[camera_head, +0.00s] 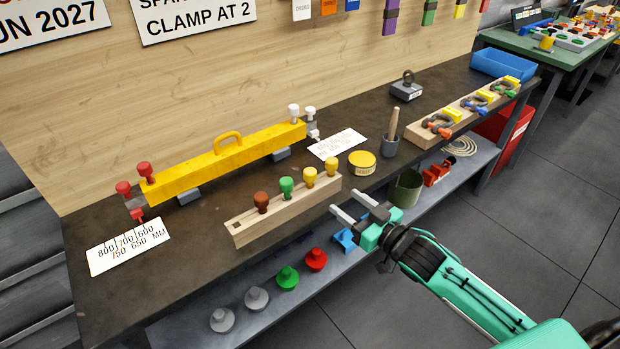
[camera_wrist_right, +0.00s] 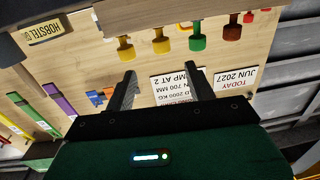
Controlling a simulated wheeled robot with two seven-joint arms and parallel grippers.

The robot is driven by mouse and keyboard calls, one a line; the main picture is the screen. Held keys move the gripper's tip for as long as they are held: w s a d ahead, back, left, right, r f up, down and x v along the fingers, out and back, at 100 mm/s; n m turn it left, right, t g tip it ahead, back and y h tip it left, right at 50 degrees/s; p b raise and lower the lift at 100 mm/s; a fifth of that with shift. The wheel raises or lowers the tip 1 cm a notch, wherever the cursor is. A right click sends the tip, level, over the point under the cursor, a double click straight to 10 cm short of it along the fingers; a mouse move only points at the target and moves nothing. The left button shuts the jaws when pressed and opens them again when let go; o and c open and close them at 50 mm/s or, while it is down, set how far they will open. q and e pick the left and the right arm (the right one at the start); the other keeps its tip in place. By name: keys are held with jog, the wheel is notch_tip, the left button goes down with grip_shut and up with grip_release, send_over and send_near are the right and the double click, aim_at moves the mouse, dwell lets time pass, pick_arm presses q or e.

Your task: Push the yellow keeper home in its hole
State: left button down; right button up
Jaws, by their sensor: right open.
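A pale wooden block (camera_head: 285,216) stands on the dark bench and holds a row of knobbed keepers. From left they are a brown keeper (camera_head: 262,201), a green keeper (camera_head: 286,187) and two yellow keepers, one inner (camera_head: 310,176) and one at the right end (camera_head: 332,166). How deep each yellow one sits is hard to tell. My right gripper (camera_head: 349,204) is open and empty, in front of the block's right end, apart from it. In the right wrist view the open jaws (camera_wrist_right: 160,84) point toward the end yellow keeper (camera_wrist_right: 125,50) and the inner one (camera_wrist_right: 157,44). My left gripper is out of view.
A yellow beam (camera_head: 225,162) with a handle lies behind the block. A yellow tin (camera_head: 362,162) and a grey cup (camera_head: 390,146) with a wooden stick stand right of it. The lower shelf (camera_head: 200,312) holds red, green and grey knobs.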

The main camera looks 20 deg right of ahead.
aim_at(315, 178)
jog(key=p+x, duration=0.1)
jog(key=x, duration=0.6)
jog(key=shift+w+a+r, duration=0.1)
jog(key=shift+r, duration=0.1)
jog(key=shift+w+a, duration=0.25)
jog(key=shift+w, duration=0.3)
jog(key=shift+w+a+p, duration=0.2)
jog(key=shift+w+p, duration=0.15)
jog(key=shift+w, duration=0.05)
jog(key=p+x, duration=0.1)
jog(key=x, duration=0.2)
jog(key=shift+w+a+r, duration=0.1)
jog(key=shift+w+a, duration=0.05)
jog(key=shift+w, duration=0.05)
jog(key=shift+w+a, duration=0.15)
jog(key=shift+w, duration=0.15)
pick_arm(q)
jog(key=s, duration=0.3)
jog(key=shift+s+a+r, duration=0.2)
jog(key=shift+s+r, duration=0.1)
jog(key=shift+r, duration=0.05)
pick_arm(e)
jog(key=shift+w, duration=0.1)
